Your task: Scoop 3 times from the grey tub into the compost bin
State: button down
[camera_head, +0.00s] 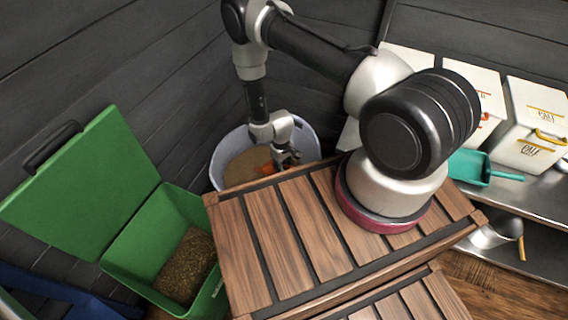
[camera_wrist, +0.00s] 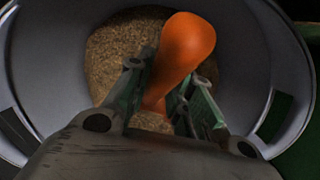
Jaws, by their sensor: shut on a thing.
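The grey tub (camera_head: 304,133) stands on the floor behind the wooden slatted top, holding brown grain-like material (camera_head: 240,166). In the wrist view the tub (camera_wrist: 250,40) surrounds my gripper, with the material (camera_wrist: 112,50) below. My gripper (camera_head: 287,160) is inside the tub's rim, shut on an orange scoop (camera_head: 267,169). The green compost bin (camera_head: 140,241) stands left of the tub, lid (camera_head: 85,180) open, with dark brown material (camera_head: 187,268) inside.
The wooden slatted top (camera_head: 290,235) carries my arm's base. At right a metal shelf (camera_head: 515,197) holds white labelled bins (camera_head: 535,105) and a teal scoop (camera_head: 470,168). A metal scoop (camera_head: 492,236) lies on the lower level. Dark plank walls stand behind the tub and bin.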

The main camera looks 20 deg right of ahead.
jog(key=w+a+f+t+y, duration=0.1)
jog(key=w+f, duration=0.1)
jog(key=f, duration=0.7)
jog(key=w+a+f+t, duration=0.1)
jog(key=w+f+t, duration=0.1)
jog(key=f, duration=0.6)
jog(key=s+r+t, duration=0.1)
jog(key=r, duration=0.5)
jog(key=s+d+r+t, duration=0.1)
jog(key=s+r, duration=0.1)
jog(key=r, duration=0.4)
jog(key=s+d+r+t+y, duration=0.1)
jog(key=s+r, duration=0.1)
jog(key=r, duration=0.4)
jog(key=shift+d+r, duration=0.2)
jog(key=shift+r, duration=0.1)
jog(key=shift+s+r, duration=0.15)
jog(key=shift+r, duration=0.65)
